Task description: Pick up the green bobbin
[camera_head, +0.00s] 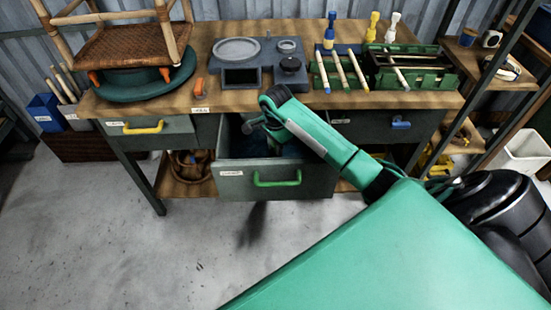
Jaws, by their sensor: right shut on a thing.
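My right arm comes in from the lower right and reaches across to the open middle drawer (232,182), which has a green handle. My right gripper (252,125) is over the left part of the drawer opening, close to the bench's front edge. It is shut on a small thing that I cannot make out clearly. I cannot pick out a green bobbin for sure; the gripper and arm hide part of the drawer. Something dark blue lies inside the drawer. My left gripper is not in view.
The workbench (225,97) carries a rattan stool (125,45) on a green round base, a grey-blue fixture (238,50), a green tray (415,78) with sticks, and several blue, yellow and white bobbin-like pieces (372,28). Shelves stand at the right. The floor in front is clear.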

